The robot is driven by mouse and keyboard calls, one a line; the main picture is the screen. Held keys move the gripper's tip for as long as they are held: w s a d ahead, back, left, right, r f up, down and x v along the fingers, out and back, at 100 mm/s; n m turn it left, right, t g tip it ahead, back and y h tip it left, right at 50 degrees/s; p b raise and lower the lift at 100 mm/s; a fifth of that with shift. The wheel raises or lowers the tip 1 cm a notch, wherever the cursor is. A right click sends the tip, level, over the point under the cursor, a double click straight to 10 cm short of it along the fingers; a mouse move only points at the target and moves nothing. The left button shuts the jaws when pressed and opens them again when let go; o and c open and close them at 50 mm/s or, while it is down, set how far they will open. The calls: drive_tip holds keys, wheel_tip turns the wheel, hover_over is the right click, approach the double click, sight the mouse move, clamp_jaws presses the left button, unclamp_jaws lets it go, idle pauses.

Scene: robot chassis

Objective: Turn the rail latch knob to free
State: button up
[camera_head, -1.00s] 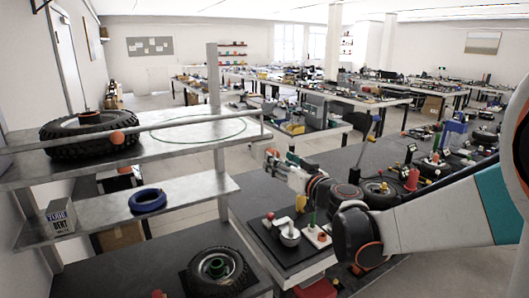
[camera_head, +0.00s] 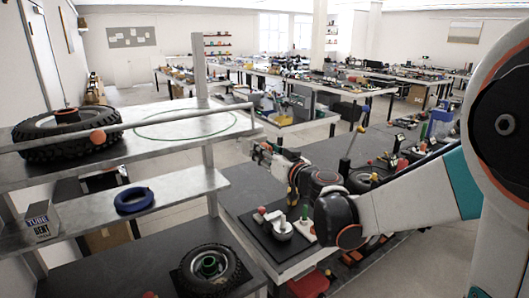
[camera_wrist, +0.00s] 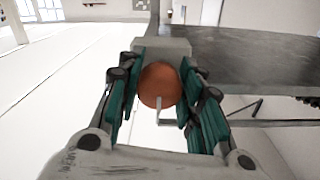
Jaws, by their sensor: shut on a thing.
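The rail (camera_head: 180,119) runs along the front edge of the upper shelf. An orange ball knob (camera_head: 98,136) sits on its left part, far from my gripper. My gripper (camera_head: 262,152) is just beyond the shelf's right end. In the wrist view, an orange-brown ball knob (camera_wrist: 160,85) sits between the green-padded fingers of my gripper (camera_wrist: 160,95), which are shut on it. A thin pale bent piece shows just below this knob. In the head view, the held knob is not clearly visible. Its latch angle cannot be told.
The upper shelf (camera_head: 165,150) holds a tire (camera_head: 40,146) and a green ring. The lower shelf (camera_head: 175,188) holds a blue ring (camera_head: 135,200) and a box (camera_head: 40,222). A bench with a small fixture (camera_head: 280,228) lies below my arm.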

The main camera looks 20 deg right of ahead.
drive_tip(key=shift+m, duration=0.3)
drive_tip(key=m+b, duration=0.1)
drive_tip(key=m, duration=0.2)
drive_tip(key=shift+s+m, duration=0.1)
drive_tip(key=shift+m, duration=0.2)
drive_tip(key=m, duration=0.4)
drive_tip(key=shift+a+m+b, duration=0.1)
drive_tip(key=shift+m+b, duration=0.2)
drive_tip(key=m, duration=0.4)
drive_tip(key=shift+m, duration=0.3)
drive_tip(key=shift+r+m+b, duration=0.1)
drive_tip(key=shift+m+b, duration=0.3)
drive_tip(key=shift+m, duration=1.8)
drive_tip(key=o, duration=1.1)
drive_tip(key=shift+c, duration=0.2)
